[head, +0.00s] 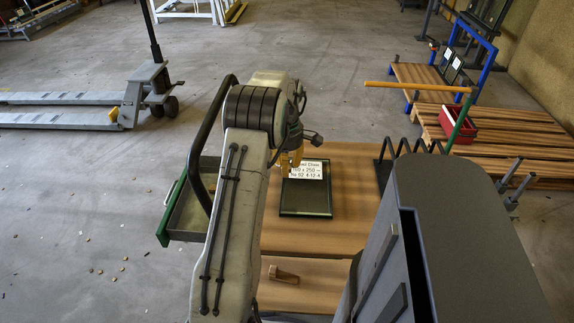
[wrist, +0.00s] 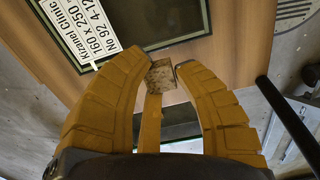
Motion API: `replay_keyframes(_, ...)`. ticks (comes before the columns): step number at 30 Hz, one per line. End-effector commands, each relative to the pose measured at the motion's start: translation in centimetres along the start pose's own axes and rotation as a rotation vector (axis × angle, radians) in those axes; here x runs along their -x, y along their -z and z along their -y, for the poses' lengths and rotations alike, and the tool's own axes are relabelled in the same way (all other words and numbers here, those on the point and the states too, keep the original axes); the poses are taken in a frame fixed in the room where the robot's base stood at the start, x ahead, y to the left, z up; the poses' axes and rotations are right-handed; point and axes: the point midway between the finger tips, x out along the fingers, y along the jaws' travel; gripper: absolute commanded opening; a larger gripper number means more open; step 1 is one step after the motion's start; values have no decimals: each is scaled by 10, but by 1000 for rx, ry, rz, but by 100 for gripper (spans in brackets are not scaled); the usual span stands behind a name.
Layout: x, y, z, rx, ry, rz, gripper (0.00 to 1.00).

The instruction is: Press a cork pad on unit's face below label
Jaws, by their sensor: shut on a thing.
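The unit is a flat glass pane with a dark frame (head: 306,211), lying on the wooden table; it also shows in the wrist view (wrist: 178,14). Its white printed label (head: 308,170) is at the far end in the head view and at upper left in the wrist view (wrist: 85,28). My gripper (head: 291,160) is over the unit's far left part, close to the label. In the wrist view its yellow fingers (wrist: 162,72) are shut on a small brown speckled cork pad (wrist: 161,75). The pad appears over the unit's frame edge; whether it touches cannot be told.
The wooden table (head: 350,225) has bare room right of the unit. A green-edged tray (head: 184,218) is at its left, and a black wire rack (head: 385,172) at its right. A small wooden block (head: 284,275) lies nearer. A red crate (head: 458,124) stands farther right.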

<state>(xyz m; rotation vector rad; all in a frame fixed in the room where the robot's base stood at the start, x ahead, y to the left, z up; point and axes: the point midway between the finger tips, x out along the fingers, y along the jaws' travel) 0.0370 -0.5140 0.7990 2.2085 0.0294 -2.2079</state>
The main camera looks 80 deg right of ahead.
Motion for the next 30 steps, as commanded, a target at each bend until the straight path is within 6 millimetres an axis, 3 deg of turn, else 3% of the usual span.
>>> replay_keyframes(7,0,0,2,22,-1,0,23)
replay_keyframes(30,-52,0,2,23,1,0,23)
